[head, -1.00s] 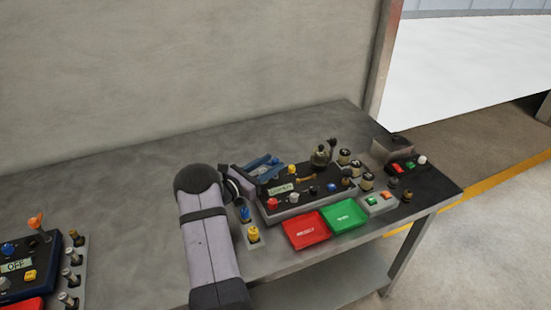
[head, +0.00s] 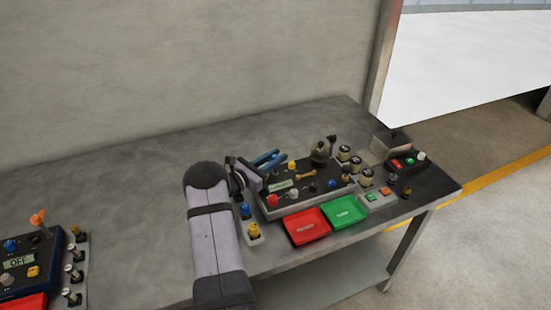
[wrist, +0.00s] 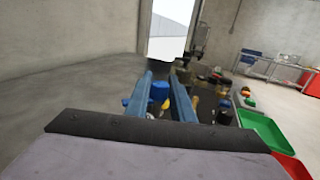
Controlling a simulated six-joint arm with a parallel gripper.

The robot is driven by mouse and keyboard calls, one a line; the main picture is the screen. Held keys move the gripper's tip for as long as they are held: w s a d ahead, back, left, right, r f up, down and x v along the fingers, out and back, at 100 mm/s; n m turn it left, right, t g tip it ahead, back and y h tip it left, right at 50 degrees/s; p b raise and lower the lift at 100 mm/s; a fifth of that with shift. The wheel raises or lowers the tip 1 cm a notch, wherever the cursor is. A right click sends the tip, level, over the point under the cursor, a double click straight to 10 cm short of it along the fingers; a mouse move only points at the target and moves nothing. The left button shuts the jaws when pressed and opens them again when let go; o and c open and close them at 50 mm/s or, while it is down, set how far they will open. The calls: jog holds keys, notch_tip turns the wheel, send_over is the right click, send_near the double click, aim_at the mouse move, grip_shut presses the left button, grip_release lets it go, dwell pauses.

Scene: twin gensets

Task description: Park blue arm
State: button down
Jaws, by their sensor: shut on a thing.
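My gripper (head: 268,161) is over the back left corner of the right control panel (head: 305,203), with the arm reaching in from the front. In the wrist view its two long blue fingers (wrist: 163,95) point ahead, with a round blue knob (wrist: 159,91) between them. The gripper is shut on this blue knob; the contact itself is partly hidden by the fingers. In the head view the held part is hidden behind the fingers and wrist. I cannot make out a separate blue arm. A blue-topped peg (head: 245,210) stands left of the panel, beside a yellow-topped peg (head: 253,230).
A red tray (head: 307,226) and a green tray (head: 343,211) lie in front of the panel. Dark-topped cylinders (head: 355,165) and a small button box (head: 378,196) stand right. Another panel (head: 40,275) reads OFF at far left. The table between is bare.

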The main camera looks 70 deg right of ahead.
jog(key=shift+f+b, duration=0.15)
jog(key=shift+b, duration=0.35)
jog(key=m+g+b, duration=0.1)
jog(key=b, duration=0.1)
jog(key=shift+g+y+b, duration=0.3)
jog(key=m+g+y+b, duration=0.1)
jog(key=m+g+b, duration=0.1)
jog(key=b, duration=0.2)
jog(key=shift+y, duration=0.3)
jog(key=m+g+y+b, duration=0.1)
jog(key=b, duration=0.2)
jog(key=shift+g, duration=0.4)
jog(key=shift+r+y, duration=0.25)
jog(key=shift+y, duration=0.05)
jog(key=c, duration=1.5)
grip_release()
jog(key=shift+c, duration=0.2)
jog(key=shift+w+a+f, duration=0.1)
